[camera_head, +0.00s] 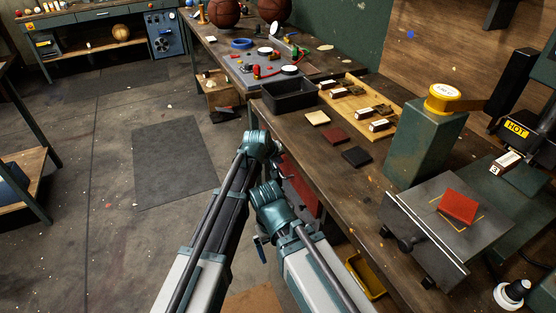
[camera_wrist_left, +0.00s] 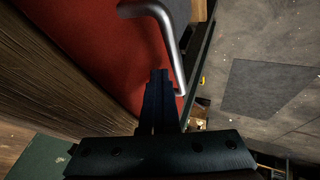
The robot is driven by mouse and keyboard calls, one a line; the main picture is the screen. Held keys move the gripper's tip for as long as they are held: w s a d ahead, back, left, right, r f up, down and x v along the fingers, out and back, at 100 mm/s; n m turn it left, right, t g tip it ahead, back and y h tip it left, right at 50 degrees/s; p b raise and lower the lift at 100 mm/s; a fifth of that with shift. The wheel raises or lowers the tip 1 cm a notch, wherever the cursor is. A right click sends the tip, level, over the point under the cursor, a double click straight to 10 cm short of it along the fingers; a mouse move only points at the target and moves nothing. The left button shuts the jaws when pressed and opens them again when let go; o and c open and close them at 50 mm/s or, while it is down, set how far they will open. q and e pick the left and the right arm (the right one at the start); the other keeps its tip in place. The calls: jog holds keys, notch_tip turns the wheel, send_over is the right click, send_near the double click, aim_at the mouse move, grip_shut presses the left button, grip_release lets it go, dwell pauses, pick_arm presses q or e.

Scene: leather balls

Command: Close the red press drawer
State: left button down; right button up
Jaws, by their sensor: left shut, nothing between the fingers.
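The red drawer (camera_head: 302,188) is under the workbench edge in the head view, partly hidden by my arms. I cannot tell from there how far out it stands. In the left wrist view its red surface (camera_wrist_left: 100,45) fills the upper left, with a grey bent bar handle (camera_wrist_left: 168,38) on it. My left gripper (camera_wrist_left: 160,74) is shut and empty, its fingertips beside the handle and close to the red face. I cannot tell whether they touch. In the head view the left fingers are hard to make out among the arm links. My right gripper is not visible.
The workbench (camera_head: 345,185) holds a black tray (camera_head: 290,94), leather squares and a wooden board (camera_head: 370,100). A press plate (camera_head: 425,215) with a red leather piece (camera_head: 458,208) stands at right. A yellow bin (camera_head: 366,276) is below.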

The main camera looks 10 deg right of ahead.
pick_arm(q)
jog(key=p+v, duration=0.7)
jog(key=v, duration=0.3)
jog(key=s+a+f+m+g+y, duration=0.1)
jog(key=s+a+f+g+y, duration=0.15)
jog(key=s+a, duration=0.85)
jog(key=s+a+f+m+g+y, duration=0.1)
jog(key=s+a+f+g, duration=0.15)
jog(key=s+a, duration=0.85)
jog(key=s+d+r+m+g+y+p, duration=0.1)
jog(key=s+d+r+m+p, duration=0.3)
jog(key=d+r+p, duration=0.3)
jog(key=shift+s+d+y, duration=0.35)
jog(key=shift+s+d, duration=0.4)
jog(key=shift+d, duration=0.35)
